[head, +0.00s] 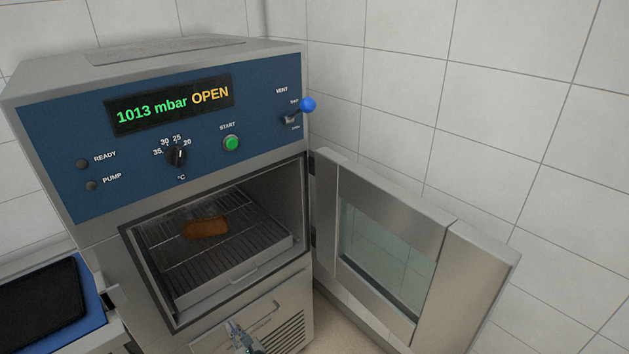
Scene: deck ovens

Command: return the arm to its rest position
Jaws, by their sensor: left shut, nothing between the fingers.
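My left gripper (238,331) shows at the bottom edge of the head view, in front of the lower panel of the machine. Its fingers are shut and nothing shows between them. It is below the open chamber and apart from the loaf inside. Most of the arm behind it is out of the picture. My right gripper is not in view.
The vacuum chamber machine (60,115) stands ahead, its display reading 1013 mbar OPEN. Its glazed door (390,245) swings out to the right. A brown loaf (206,228) lies on the wire rack (180,270). A dark tray (42,300) sits at lower left.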

